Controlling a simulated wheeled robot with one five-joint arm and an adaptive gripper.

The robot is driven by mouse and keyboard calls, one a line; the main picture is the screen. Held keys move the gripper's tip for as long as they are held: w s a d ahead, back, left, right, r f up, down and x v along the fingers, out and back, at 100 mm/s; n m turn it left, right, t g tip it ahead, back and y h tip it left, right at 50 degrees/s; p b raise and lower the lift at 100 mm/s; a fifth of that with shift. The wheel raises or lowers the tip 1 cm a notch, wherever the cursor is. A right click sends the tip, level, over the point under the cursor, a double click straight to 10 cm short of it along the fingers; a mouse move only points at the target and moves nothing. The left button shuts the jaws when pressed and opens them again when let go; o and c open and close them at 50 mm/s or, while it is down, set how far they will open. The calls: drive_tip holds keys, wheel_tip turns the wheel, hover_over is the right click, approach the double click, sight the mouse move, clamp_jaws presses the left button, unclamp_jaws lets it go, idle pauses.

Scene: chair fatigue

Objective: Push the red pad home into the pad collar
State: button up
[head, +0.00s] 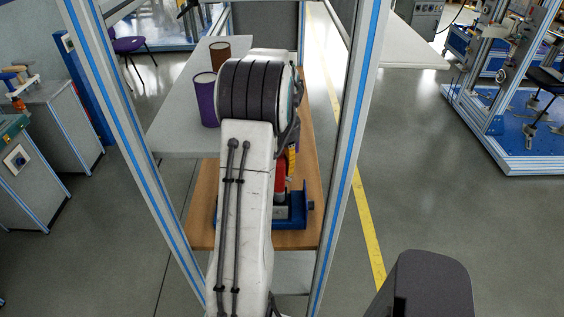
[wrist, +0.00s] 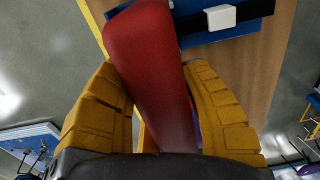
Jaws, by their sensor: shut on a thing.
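The red pad (wrist: 150,60) runs between the two yellow fingers of my gripper (wrist: 153,75) in the wrist view. My gripper is shut on it. In the head view a short stretch of the red pad (head: 281,172) shows beside my arm, above a blue fixture (head: 297,213) with a pale block (head: 282,212). The fixture also shows in the wrist view (wrist: 255,12), with a black strip and a white block (wrist: 221,17). I cannot make out which part is the pad collar. My arm hides much of the fixture, and I cannot tell whether the pad touches it.
The blue fixture sits on a wooden board (head: 203,205). A grey table (head: 180,125) at left bears a purple cup (head: 206,104) and a brown cup (head: 219,54). Frame posts (head: 345,160) stand at both sides. A dark chair back (head: 430,285) is at front right.

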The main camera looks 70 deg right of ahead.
drive_tip(key=shift+f+b, duration=1.6)
drive_tip(key=shift+f, duration=0.4)
idle(0.5)
drive_tip(key=o, duration=1.3)
drive_tip(key=shift+c, duration=0.2)
wheel_tip(320, 180, up, 12)
drive_tip(key=shift+r, duration=0.1)
idle(0.4)
